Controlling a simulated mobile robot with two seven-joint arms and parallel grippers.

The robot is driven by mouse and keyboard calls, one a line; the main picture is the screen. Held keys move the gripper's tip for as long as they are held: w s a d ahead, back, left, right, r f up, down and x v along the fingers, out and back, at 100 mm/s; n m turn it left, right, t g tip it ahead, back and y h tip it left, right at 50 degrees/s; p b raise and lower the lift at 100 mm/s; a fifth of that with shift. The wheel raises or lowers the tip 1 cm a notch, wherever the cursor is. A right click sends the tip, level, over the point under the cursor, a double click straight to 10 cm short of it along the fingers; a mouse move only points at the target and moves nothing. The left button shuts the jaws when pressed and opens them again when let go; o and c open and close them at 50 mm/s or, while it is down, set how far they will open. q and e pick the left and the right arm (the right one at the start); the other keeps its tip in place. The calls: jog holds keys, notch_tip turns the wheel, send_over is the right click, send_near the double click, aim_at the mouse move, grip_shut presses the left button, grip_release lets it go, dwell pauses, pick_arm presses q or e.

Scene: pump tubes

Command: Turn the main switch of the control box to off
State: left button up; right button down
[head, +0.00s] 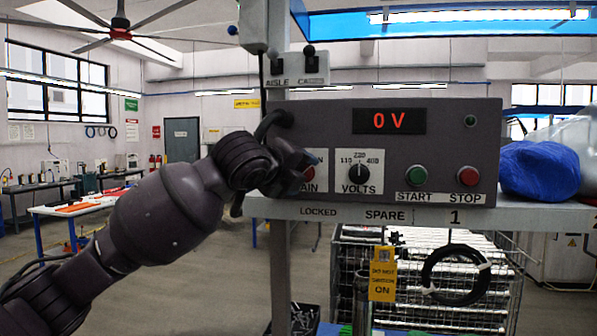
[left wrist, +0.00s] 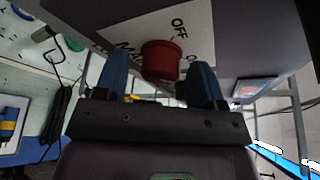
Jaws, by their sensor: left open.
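The grey control box (head: 430,130) stands on a shelf, and its red display reads 0 V. Its main switch is a red round knob (left wrist: 161,60) on a white plate (left wrist: 128,32) with an OFF label; the knob's pointer direction cannot be told. In the head view the switch (head: 309,173) is partly hidden behind my left gripper (head: 303,165). In the left wrist view the left gripper (left wrist: 160,66) is open, with one blue finger on each side of the red knob. Whether the fingers touch the knob cannot be told. My right gripper is not in view.
Right of the switch are a black VOLTS selector (head: 359,174), a green START button (head: 418,174) and a red STOP button (head: 468,176). A blue bundle (head: 540,170) lies right of the box. A yellow tag (head: 382,273) and a black cable coil (head: 456,275) hang below the shelf.

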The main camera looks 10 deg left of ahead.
pick_arm(q)
jog(key=c, duration=0.9)
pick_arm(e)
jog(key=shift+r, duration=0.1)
